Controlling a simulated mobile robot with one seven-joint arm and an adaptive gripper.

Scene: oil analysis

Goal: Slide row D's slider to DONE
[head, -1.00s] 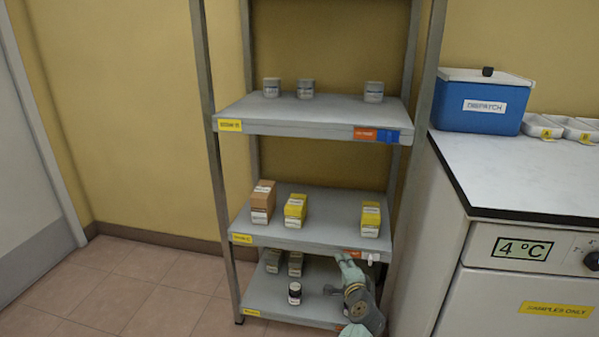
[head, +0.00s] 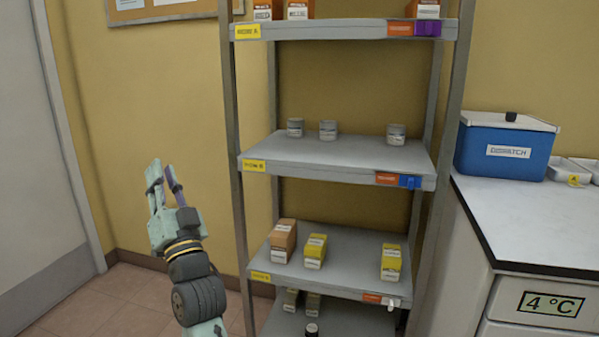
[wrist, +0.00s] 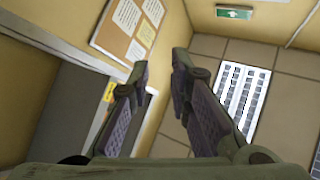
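The lowest shelf (head: 350,320), below the one labelled row C, is only partly in the head view. Its front edge, with any slider on it, is cut off by the bottom of the picture. My gripper (head: 162,172) is raised to the left of the rack, fingers pointing up, well away from that shelf. In the wrist view my gripper (wrist: 160,65) has its two fingers apart with nothing between them. The wrist view shows the ceiling and a notice board, not the rack.
Row C's shelf (head: 345,262) carries boxes and has an orange-and-white slider strip (head: 376,299) at front right. Row B's strip (head: 398,181) is orange and blue, row A's (head: 414,29) orange and purple. A counter (head: 530,215) with a blue box (head: 505,150) stands right.

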